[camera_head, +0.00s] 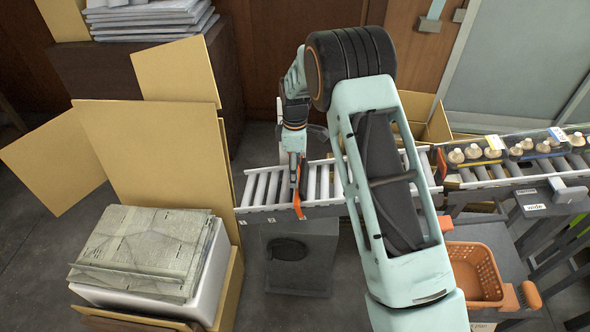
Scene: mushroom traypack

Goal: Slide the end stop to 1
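A thin orange piece (298,206), which looks like the end stop, crosses the near rail toward the left part of the rollers. My gripper (298,182) points down at the rollers right at this piece. The fingers are small and dark, and I cannot tell whether they touch it or are closed on it. The numbers on the rail are too small to read. My arm hides part of the conveyor right of the gripper.
Packs of mushrooms (473,155) sit on the conveyor at right. An orange basket (473,272) stands below it. Open cardboard boxes (140,135) rise close to the conveyor's left end, with stacked grey sheets (145,250) in front. A dark grey box (312,255) stands under the conveyor.

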